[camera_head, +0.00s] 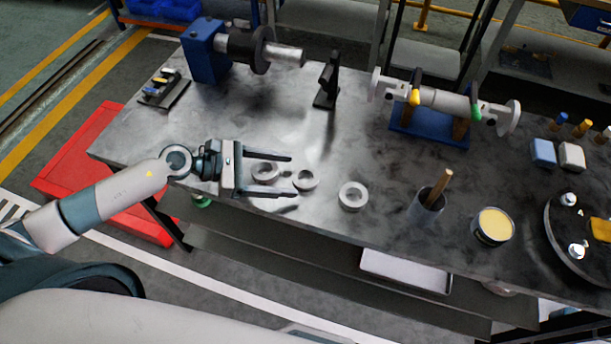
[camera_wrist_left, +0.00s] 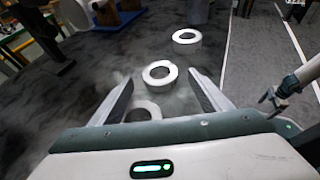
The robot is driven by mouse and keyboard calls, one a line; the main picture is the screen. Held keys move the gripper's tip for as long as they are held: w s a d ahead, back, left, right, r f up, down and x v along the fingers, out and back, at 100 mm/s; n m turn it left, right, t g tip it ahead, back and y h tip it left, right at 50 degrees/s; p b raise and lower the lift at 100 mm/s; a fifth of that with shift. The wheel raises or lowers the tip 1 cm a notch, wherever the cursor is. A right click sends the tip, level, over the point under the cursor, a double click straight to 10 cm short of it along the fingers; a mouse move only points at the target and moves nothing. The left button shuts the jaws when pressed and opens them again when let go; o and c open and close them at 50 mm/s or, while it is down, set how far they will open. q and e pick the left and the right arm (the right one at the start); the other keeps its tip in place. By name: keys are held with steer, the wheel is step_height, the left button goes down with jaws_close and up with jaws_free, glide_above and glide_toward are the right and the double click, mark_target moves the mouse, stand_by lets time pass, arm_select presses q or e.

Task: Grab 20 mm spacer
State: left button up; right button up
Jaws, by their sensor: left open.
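Three pale metal ring spacers lie flat on the grey bench; their sizes are not readable, so I cannot tell which is the 20 mm one. In the head view the left ring (camera_head: 265,172) lies between my left gripper's fingers. The middle ring (camera_head: 305,180) is just at the fingertips, and the right ring (camera_head: 352,195) stands apart. My left gripper (camera_head: 293,175) is open and empty. In the left wrist view the near ring (camera_wrist_left: 142,112) is partly hidden by the gripper body, the middle ring (camera_wrist_left: 160,73) is between the fingertips (camera_wrist_left: 162,78), and the far ring (camera_wrist_left: 187,36) is beyond.
A cup with a wooden handle (camera_head: 426,207), a yellow-filled tin (camera_head: 492,226) and a round dark tray (camera_head: 556,250) stand to the right. A shaft in a blue block (camera_head: 205,55), a black stand (camera_head: 327,85) and a pump shaft assembly (camera_head: 440,102) are behind. Bench behind the rings is clear.

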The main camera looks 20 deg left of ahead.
mark_target(314, 177)
arm_select(q)
steer(key=p+x, duration=0.1)
steer(key=x, duration=0.2)
steer(key=shift+r+p, duration=0.1)
steer(key=shift+p, duration=0.25)
steer(key=shift+w+d+f, duration=0.25)
steer(key=shift+d+f, duration=0.2)
steer(key=shift+d, duration=0.1)
steer(key=c, duration=1.2)
